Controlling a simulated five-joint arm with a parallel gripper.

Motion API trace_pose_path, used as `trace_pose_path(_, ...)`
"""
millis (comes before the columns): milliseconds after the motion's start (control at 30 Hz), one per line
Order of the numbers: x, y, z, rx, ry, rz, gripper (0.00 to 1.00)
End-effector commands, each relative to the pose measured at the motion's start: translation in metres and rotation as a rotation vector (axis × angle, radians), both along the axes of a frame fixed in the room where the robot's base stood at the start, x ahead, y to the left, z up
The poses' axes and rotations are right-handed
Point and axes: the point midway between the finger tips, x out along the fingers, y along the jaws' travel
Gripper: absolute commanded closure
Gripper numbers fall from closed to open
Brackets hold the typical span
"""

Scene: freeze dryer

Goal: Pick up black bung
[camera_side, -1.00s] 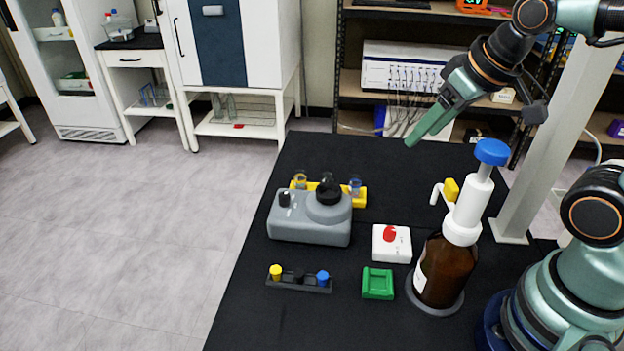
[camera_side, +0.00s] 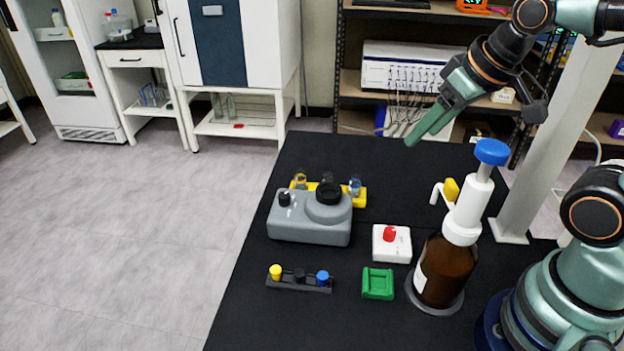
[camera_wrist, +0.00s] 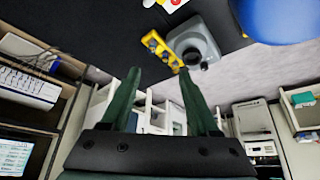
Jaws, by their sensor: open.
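The black bung (camera_side: 300,274) sits in a small dark rack (camera_side: 285,285) near the front left of the black bench, between a yellow bung (camera_side: 275,271) and a blue bung (camera_side: 323,277). It is hard to make out against the dark rack. My gripper (camera_side: 410,142) is high over the right back of the bench, far from the rack. In the wrist view its two green fingers (camera_wrist: 158,72) are apart with nothing between them. The small rack is not visible in the wrist view.
A grey vortex mixer (camera_side: 300,227) stands behind the rack, with a yellow vial rack (camera_side: 360,198) behind it. A white box with a red knob (camera_side: 392,243), a green holder (camera_side: 378,284) and a brown dispenser bottle (camera_side: 442,270) stand to the right. The bench's left front is clear.

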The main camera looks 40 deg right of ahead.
Motion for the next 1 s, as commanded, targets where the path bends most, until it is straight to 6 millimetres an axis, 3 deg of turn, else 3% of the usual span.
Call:
trace_pose_path(700, 0.001, 0.002, 0.0, 0.01, 0.006, -0.012, 0.4)
trace_pose_path(867, 0.012, 0.019, -0.002, 0.093, 0.058, -0.127, 0.4)
trace_pose_path(1000, 0.028, 0.047, -0.009, 0.205, 0.143, -0.327, 0.4)
